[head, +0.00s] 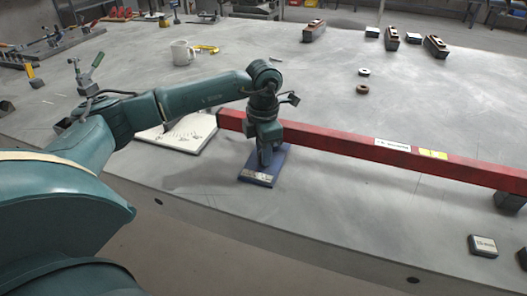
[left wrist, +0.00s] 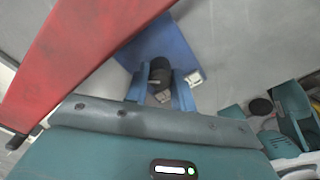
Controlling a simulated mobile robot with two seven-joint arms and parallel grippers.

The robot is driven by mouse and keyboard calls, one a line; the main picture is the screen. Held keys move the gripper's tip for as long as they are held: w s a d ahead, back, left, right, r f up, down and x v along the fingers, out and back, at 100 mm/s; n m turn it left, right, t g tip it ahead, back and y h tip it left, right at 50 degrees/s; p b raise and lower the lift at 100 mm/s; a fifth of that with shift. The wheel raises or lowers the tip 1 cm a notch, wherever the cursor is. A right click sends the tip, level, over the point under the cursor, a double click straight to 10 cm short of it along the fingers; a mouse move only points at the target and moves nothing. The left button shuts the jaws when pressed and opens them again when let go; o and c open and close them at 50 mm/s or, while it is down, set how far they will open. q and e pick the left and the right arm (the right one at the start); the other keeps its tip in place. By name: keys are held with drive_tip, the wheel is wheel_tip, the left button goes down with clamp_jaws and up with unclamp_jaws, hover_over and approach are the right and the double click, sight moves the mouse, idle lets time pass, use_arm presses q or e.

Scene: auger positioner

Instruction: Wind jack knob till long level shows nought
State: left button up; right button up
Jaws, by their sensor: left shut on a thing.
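The long red level (head: 330,142) runs from the middle of the head view to its right edge, raised above the table. Its yellow-green vial (head: 432,154) is too small to read for the bubble. The jack's blue base (head: 263,178) stands under the level's left end; it also shows in the left wrist view (left wrist: 160,42). My left gripper (head: 265,158) points down over this base. In the left wrist view its fingers (left wrist: 160,92) are shut on the dark jack knob (left wrist: 160,68). The gripper hides most of the jack. My right gripper is not in view.
A dark support block (head: 509,201) bears the level's right part. A small labelled block (head: 483,246) sits near the front edge. The table's middle is mostly clear.

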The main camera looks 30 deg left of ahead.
use_arm(q)
drive_tip(key=shift+m, duration=1.2)
drive_tip(key=shift+m+b, duration=0.35)
drive_tip(key=shift+m, duration=0.65)
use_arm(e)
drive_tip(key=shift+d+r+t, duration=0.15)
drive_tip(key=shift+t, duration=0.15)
use_arm(q)
drive_tip(key=shift+m, duration=0.3)
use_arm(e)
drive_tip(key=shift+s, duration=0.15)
use_arm(q)
drive_tip(key=o, duration=1)
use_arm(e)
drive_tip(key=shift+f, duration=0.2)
use_arm(q)
wheel_tip(320, 180, up, 13)
drive_tip(key=shift+r+p, duration=0.15)
drive_tip(key=shift+p, duration=0.25)
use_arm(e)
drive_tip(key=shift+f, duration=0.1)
